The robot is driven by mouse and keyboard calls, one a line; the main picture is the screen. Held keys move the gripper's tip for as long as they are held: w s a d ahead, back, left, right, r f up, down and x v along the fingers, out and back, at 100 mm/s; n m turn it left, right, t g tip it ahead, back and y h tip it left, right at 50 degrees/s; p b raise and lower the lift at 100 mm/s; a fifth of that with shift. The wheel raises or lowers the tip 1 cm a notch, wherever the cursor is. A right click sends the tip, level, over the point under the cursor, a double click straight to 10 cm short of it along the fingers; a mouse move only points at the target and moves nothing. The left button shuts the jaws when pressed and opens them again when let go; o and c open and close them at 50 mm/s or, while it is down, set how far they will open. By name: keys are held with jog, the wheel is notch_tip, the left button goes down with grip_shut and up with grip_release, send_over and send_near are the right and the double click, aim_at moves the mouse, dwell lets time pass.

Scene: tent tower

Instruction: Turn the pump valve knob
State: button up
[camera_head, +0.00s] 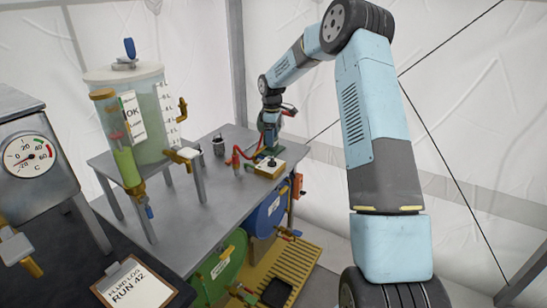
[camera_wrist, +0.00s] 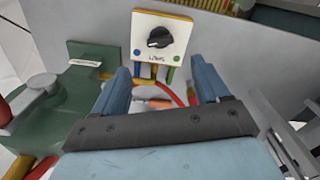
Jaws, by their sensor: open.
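The pump valve knob (camera_wrist: 159,38) is black and sits on a white control panel (camera_wrist: 176,57) with a yellow edge, small coloured dots and a label too small to read. In the head view my arm's end hangs over the table just behind the panel.
A green block (camera_wrist: 62,115) is at the left in the wrist view. Blue and green drums (camera_head: 268,215) are below. A clipboard (camera_head: 133,287) lies at front left.

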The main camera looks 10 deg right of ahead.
aim_at(272, 159)
notch_tip(272, 159, down, 10)
jog(key=shift+r, duration=0.1)
dwell(0.4)
